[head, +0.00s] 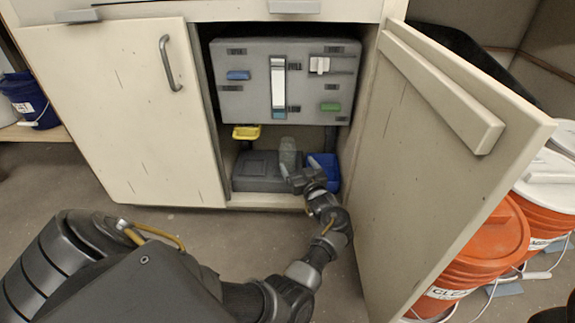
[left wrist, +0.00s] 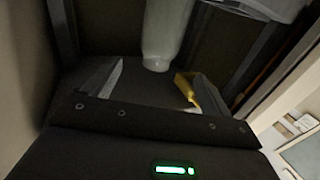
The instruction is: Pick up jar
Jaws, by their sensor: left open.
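A pale translucent jar (head: 288,152) stands inside the open cabinet, low down beside a grey box. It also shows in the left wrist view (left wrist: 163,32), at top centre. My left gripper (head: 290,178) reaches into the lower cabinet and is in front of the jar. In the left wrist view the two fingers (left wrist: 150,72) are spread apart, with the jar's near end just beyond the gap between them. Nothing is held between the fingers. In the head view the gripper hides the jar's lower part. My right gripper is not in view.
A grey panel (head: 240,101) with levers hangs above the jar. A grey box (head: 258,178), a blue bin (head: 329,165) and a yellow tray (head: 246,132) are close by. The open cabinet door (head: 432,140) stands right of my arm. Orange buckets (head: 478,252) stand beyond it.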

